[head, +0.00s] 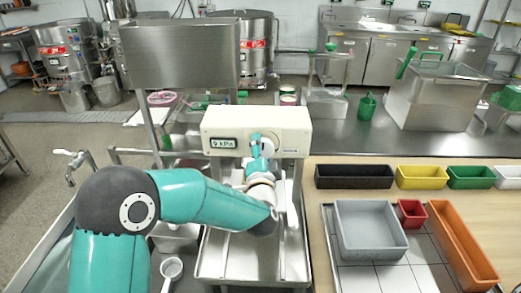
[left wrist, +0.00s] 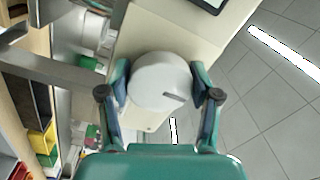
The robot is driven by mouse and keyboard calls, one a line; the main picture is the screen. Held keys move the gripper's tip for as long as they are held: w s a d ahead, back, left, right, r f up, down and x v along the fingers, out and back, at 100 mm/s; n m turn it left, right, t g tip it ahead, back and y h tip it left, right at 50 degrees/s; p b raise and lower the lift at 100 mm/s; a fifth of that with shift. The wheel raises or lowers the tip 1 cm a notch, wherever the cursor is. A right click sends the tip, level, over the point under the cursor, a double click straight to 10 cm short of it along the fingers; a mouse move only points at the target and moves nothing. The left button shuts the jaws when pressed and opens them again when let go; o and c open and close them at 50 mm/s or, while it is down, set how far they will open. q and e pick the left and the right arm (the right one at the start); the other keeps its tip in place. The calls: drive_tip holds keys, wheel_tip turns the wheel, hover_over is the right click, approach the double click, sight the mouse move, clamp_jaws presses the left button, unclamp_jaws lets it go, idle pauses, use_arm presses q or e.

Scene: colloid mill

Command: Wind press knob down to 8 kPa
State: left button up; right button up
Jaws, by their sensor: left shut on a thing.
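The press is a cream box (head: 288,122) on a steel stand in the middle of the head view. Its small display (head: 223,143) reads 9 kPa. The press knob (head: 264,141) is on its front face, partly hidden by my gripper. In the left wrist view the knob (left wrist: 160,80) is a round, light grey disc with a dark mark at its lower right. My left gripper (head: 262,150) is at the knob, and in the left wrist view its two fingers (left wrist: 162,84) are shut on the knob's opposite sides. My right gripper is in neither view.
A steel tray (head: 215,262) lies below the press. A white ladle (head: 172,268) is at lower left.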

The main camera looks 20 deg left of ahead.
use_arm(q)
drive_tip(key=shift+d+f, duration=0.15)
drive_tip(key=o, duration=1.1)
drive_tip(key=shift+o, duration=0.3)
drive_tip(key=v, duration=1.2)
